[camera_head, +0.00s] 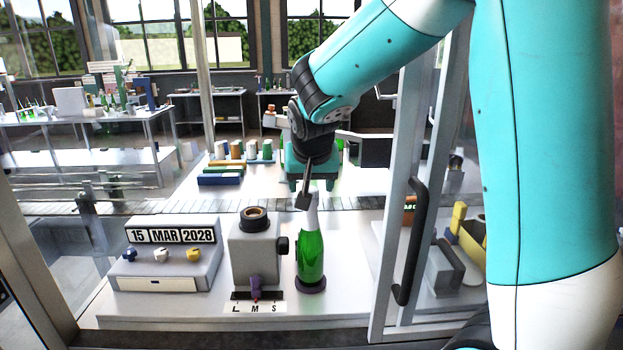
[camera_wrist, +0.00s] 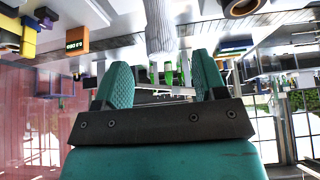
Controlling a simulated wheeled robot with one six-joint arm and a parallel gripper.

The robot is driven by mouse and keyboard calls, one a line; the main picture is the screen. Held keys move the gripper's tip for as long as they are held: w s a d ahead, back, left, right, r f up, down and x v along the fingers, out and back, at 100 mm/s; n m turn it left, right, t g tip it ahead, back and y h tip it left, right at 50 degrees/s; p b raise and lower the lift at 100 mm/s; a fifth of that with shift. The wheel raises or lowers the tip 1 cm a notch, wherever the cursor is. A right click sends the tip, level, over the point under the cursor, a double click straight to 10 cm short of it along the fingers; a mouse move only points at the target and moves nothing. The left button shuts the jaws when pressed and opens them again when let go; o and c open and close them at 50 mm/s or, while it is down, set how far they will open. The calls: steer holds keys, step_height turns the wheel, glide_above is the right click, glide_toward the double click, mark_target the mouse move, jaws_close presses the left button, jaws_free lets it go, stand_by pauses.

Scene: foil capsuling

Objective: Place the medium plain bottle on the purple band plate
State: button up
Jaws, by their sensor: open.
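A green bottle (camera_head: 311,255) with a pale silvery neck stands upright on a dark round base (camera_head: 312,285) on the front bench, right of a grey machine. I cannot make out a plate with a purple band.
The grey machine (camera_head: 254,252) has a purple lever above an L M S label (camera_head: 258,308). A date box (camera_head: 165,265) reading 15 MAR 2028 stands left. A glass door's black handle (camera_head: 411,240) is close on the right. Coloured blocks (camera_head: 219,179) lie behind.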

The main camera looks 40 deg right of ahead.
steer(key=s+a+f+n+g+y, duration=0.1)
steer(key=s+a+n+g+y, duration=0.4)
steer(key=s+a+n, duration=0.9)
steer(key=s+a+y, duration=0.2)
steer(key=s+a, duration=0.6)
steer(key=s, duration=0.3)
steer(key=shift+y+b, duration=0.3)
steer(key=shift+b, duration=0.05)
steer(key=shift+f, duration=0.1)
